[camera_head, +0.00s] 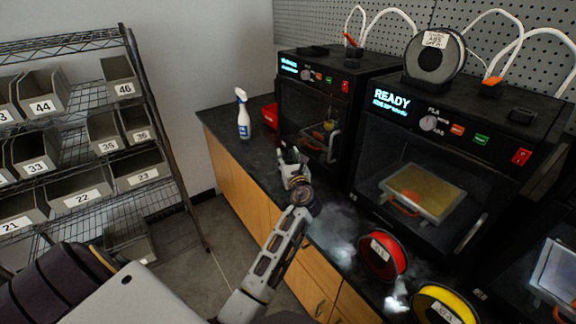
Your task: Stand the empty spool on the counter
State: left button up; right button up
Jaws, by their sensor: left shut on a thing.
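My left gripper (291,156) is above the dark counter (257,150), in front of the left printer. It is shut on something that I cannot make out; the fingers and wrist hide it. No spool that is clearly empty shows. A black spool with a white label (435,57) stands upright on top of the right printer. A red spool (382,255) and a yellow spool (443,304) are at the counter's front, below the right printer. My right gripper is not in view.
The left printer (318,70) and right printer (460,110) fill the counter's back. A spray bottle (243,117) and a red bin (270,115) stand at its far end. A wire shelf (70,125) with numbered bins is at left. Some counter is bare beside the bottle.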

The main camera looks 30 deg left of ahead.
pick_arm(q)
jog(key=shift+f+b, duration=0.35)
jog(key=shift+f, duration=1.35)
jog(key=o, duration=1.3)
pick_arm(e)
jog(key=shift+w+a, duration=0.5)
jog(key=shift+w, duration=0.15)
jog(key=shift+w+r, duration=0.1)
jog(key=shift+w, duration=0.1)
